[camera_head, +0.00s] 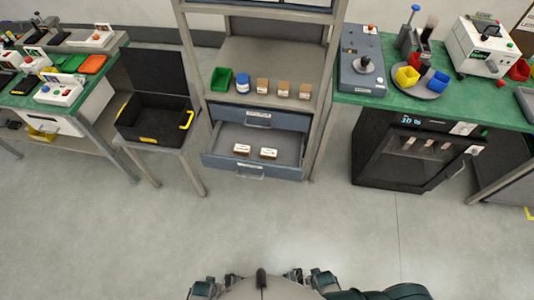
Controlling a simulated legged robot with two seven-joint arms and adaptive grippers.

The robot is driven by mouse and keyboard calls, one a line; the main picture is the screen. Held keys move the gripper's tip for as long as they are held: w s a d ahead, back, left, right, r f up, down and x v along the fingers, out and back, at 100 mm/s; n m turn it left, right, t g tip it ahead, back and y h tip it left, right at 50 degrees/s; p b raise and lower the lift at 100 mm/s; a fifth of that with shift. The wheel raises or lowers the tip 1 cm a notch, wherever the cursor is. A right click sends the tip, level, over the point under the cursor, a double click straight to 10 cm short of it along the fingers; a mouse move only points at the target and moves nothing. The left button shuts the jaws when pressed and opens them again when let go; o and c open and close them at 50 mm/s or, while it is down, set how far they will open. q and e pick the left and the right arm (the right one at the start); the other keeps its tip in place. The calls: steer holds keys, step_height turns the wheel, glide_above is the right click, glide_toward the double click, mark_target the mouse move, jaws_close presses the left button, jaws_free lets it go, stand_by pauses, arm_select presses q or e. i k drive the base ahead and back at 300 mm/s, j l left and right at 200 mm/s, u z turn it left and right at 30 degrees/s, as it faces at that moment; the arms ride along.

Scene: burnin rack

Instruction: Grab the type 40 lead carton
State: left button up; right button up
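Two small cartons with white tops, a left one (242,149) and a right one (268,153), lie in the open lower drawer (222,143) of the rack. Their labels are too small to read, so I cannot tell which is type 40 lead. Several brown cartons (283,89) stand on the rack shelf above, beside a blue-and-white jar (242,83) and a green bin (221,80). Parts of my own body show at the bottom edge, well away from the drawer. Neither gripper's fingers can be made out.
A black bin with yellow handles (150,132) stands on a low stand left of the rack. Green-topped benches stand at left (108,62) and right (455,105), with a black cabinet (410,160) under the right one. The floor (270,220) before the drawer is clear.

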mark_target(239, 149)
steer(key=i+j+z, duration=0.2)
steer(key=i+j, duration=0.15)
steer(key=i+j+z, duration=0.25)
steer(key=i+j, duration=0.2)
steer(key=i+j+z, duration=0.2)
steer(key=j, duration=0.3)
steer(key=i, duration=0.1)
